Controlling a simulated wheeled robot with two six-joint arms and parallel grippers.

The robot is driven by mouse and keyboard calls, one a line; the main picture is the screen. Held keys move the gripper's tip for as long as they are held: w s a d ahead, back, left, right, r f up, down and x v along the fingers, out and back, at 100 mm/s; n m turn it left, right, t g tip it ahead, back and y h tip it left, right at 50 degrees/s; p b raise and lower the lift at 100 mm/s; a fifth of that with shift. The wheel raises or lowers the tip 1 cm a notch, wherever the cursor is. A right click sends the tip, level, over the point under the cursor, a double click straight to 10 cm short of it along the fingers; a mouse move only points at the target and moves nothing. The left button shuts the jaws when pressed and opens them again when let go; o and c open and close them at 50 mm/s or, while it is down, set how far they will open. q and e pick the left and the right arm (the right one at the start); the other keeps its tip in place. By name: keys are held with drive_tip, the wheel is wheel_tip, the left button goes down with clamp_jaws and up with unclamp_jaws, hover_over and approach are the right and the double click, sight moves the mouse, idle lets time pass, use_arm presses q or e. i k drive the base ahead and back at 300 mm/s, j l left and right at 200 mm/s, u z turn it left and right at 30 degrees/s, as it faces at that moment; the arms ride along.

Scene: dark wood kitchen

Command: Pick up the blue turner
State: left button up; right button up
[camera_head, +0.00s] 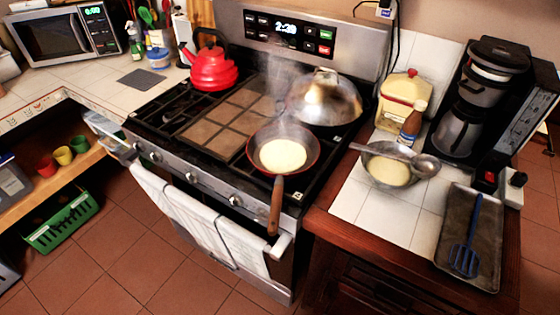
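The blue turner (465,258) is a slotted spatula with a long thin handle. It lies on a dark metal baking tray (447,250) at the right end of the tiled counter. Its slotted head points toward the front edge and its handle points to the back. Nothing covers it. Neither of my grippers shows in the head view.
A bowl of batter (387,172) with a ladle (424,164) across it stands left of the tray. A coffee maker (470,110) stands behind the tray. A frying pan (262,150) with a pancake sits steaming on the stove, its handle (276,205) over the front edge.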

sight(478, 205)
drive_tip(key=z, duration=1.55)
